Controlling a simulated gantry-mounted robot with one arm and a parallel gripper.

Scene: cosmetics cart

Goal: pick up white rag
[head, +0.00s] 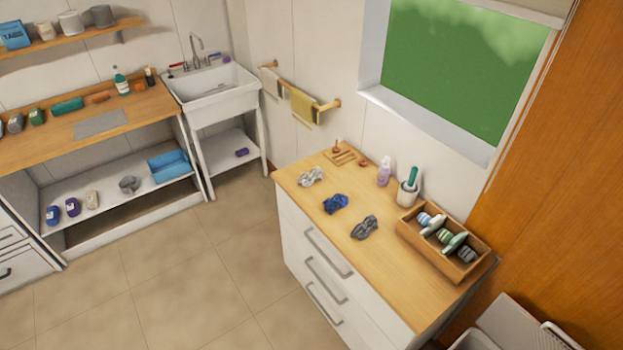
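A crumpled white rag (311,176) lies on the wooden top of the white drawer cabinet (380,262), near its far left part. A crumpled blue rag (335,204) lies a little nearer and to the right of it. A crumpled grey rag (364,228) lies nearer still, further right. The three rags lie apart from each other in a slanting row. My gripper is not in this view.
On the cabinet top stand a small wooden rack (346,157), a purple bottle (384,171), a white cup (407,193) with a green-handled tool, and a wooden box (450,262) with several brushes. A sink (211,84) and a workbench (85,123) stand at the left. Floor between is clear.

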